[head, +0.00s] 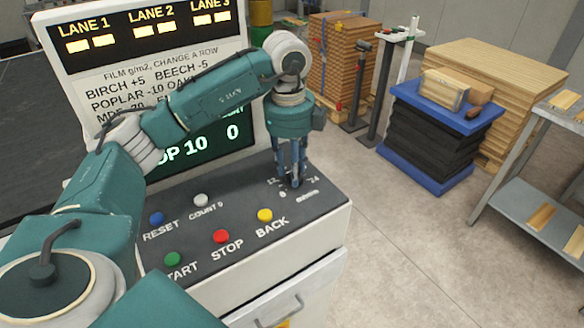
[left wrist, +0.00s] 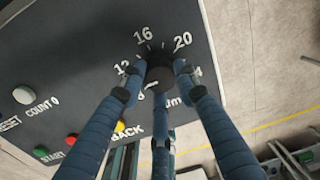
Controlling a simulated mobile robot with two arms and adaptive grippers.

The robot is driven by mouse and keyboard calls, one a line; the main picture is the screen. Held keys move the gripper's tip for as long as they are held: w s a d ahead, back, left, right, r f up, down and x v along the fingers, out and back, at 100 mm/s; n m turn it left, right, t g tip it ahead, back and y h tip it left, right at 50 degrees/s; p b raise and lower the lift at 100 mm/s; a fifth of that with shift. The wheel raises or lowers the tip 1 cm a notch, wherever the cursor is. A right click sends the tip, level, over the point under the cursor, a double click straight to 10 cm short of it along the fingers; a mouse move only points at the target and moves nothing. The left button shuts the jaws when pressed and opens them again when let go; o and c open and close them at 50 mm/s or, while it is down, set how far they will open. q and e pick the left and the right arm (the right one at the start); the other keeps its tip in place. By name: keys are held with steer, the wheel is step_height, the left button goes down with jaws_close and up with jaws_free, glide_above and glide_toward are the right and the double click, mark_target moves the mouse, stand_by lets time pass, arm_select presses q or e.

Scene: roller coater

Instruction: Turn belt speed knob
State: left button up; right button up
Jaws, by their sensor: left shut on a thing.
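The belt speed knob (left wrist: 160,80) is a dark round knob on the dark sloping panel (head: 240,208), ringed by a white scale; I read 12, 16 and 20 beside it in the left wrist view. My left gripper (head: 291,180) points down onto it at the panel's right end. In the left wrist view the blue fingers of the gripper (left wrist: 160,70) close around the knob from several sides. In the head view the fingers mostly hide the knob. I cannot make out where its pointer stands. My right gripper is not in view.
On the panel are a blue RESET button (head: 156,218), white COUNT 0 button (head: 201,200), green START (head: 173,259), red STOP (head: 221,237) and yellow BACK (head: 265,215). My left arm crosses the display (head: 205,148). Open floor (head: 420,240) lies to the right.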

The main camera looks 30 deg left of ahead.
arm_select(q)
steer(key=shift+d+n, duration=0.15)
steer(key=shift+n, duration=0.25)
steer(key=o, duration=1.1)
steer(key=shift+d, duration=0.1)
steer(key=shift+o, duration=0.2)
steer(key=shift+r, duration=0.1)
steer(key=shift+r, duration=0.2)
step_height(320, 180, up, 12)
steer(key=shift+s+f, duration=0.25)
steer(key=shift+s, duration=0.05)
steer(key=shift+f, duration=0.1)
